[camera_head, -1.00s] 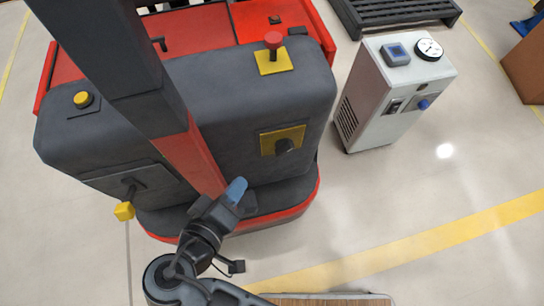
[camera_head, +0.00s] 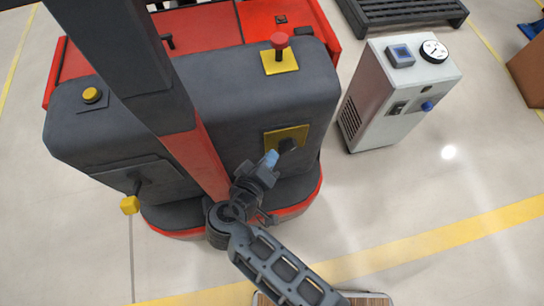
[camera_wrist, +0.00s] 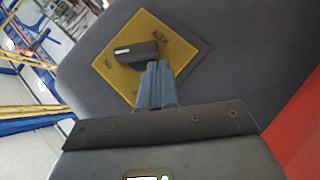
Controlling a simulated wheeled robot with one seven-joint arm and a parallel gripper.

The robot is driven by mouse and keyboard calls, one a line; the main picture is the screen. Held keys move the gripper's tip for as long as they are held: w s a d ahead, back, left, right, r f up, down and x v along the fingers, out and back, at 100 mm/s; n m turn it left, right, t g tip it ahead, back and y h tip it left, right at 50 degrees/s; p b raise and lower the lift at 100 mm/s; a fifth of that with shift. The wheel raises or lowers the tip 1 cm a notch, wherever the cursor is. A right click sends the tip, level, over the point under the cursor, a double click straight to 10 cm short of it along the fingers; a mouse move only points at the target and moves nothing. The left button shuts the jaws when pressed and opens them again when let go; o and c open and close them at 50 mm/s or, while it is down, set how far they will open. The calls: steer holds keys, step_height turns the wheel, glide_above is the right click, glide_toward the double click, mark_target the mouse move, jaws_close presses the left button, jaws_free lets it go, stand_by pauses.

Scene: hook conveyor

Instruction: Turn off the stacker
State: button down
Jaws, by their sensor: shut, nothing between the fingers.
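The stacker (camera_head: 240,110) is a dark grey and red machine in the left half of the head view. On its front face a black rotary knob (camera_head: 288,146) sits on a yellow plate (camera_head: 272,138). In the wrist view the knob (camera_wrist: 133,51) lies across the yellow plate (camera_wrist: 118,78), which bears small lettering. My gripper (camera_head: 271,158) is shut and empty, with its blue fingertips close beside the knob. In the wrist view the fingertips (camera_wrist: 157,68) overlap the knob's near end; I cannot tell whether they touch. A red mushroom button (camera_head: 279,41) stands raised on another yellow plate on top.
A yellow round button (camera_head: 92,95) and a yellow-ended lever (camera_head: 130,204) are on the stacker's left side. A white cabinet (camera_head: 378,110) with a gauge stands to the right. A black pallet (camera_head: 400,12) lies behind it.

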steer(key=shift+w+d+f, duration=0.1)
steer(key=shift+d+f, duration=0.25)
steer(key=shift+f, duration=0.1)
